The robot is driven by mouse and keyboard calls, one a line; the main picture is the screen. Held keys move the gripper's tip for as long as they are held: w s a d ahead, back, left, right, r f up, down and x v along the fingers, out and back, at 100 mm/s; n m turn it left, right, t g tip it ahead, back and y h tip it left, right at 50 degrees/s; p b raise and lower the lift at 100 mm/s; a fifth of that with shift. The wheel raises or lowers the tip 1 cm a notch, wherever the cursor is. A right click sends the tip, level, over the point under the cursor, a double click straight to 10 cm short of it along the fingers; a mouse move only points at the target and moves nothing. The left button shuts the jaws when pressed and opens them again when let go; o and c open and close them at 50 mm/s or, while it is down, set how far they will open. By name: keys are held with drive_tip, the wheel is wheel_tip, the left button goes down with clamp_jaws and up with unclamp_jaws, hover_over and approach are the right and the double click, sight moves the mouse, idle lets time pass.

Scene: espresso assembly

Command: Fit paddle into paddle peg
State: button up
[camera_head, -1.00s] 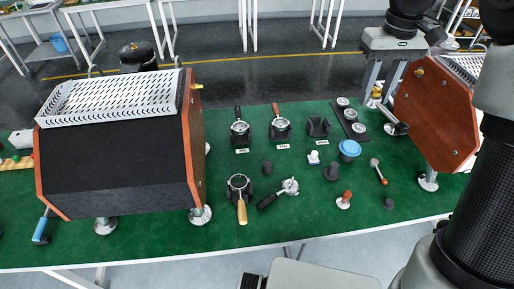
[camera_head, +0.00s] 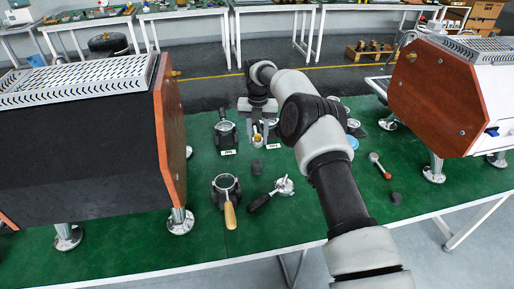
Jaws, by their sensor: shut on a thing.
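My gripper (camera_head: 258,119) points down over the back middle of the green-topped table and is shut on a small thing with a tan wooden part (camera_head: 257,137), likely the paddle. Its shape is mostly hidden by the fingers. It shows in front of a portafilter (camera_head: 272,122) in its holder, which my arm partly covers. Whether it touches anything cannot be told. I cannot pick out the paddle peg for certain. The left espresso machine (camera_head: 90,140) has an orange-brown side panel. The right machine (camera_head: 440,92) has a similar panel and a small blue part (camera_head: 492,132).
A portafilter with a wooden handle (camera_head: 230,214) and one with a black handle (camera_head: 260,201) lie in front. Another stands in a labelled holder (camera_head: 226,140). A metal lever with a brown knob (camera_head: 386,174) lies at the right. The front table strip is mostly clear.

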drive_tip(key=shift+w+a+f+n, duration=0.15)
drive_tip(key=shift+f+n, duration=0.25)
drive_tip(key=shift+f, duration=0.4)
drive_tip(key=shift+f+b, duration=2.4)
drive_tip(key=shift+f, duration=0.4)
drive_tip(key=o, duration=0.4)
drive_tip(key=shift+r, duration=0.2)
clamp_jaws()
drive_tip(key=shift+w+f+p, duration=0.2)
drive_tip(key=shift+f+p, duration=0.1)
drive_tip(key=shift+p, duration=0.1)
drive_tip(key=shift+f+b, duration=0.8)
drive_tip(key=shift+f, duration=0.45)
drive_tip(key=o, duration=1)
unclamp_jaws()
drive_tip(key=shift+c, duration=0.2)
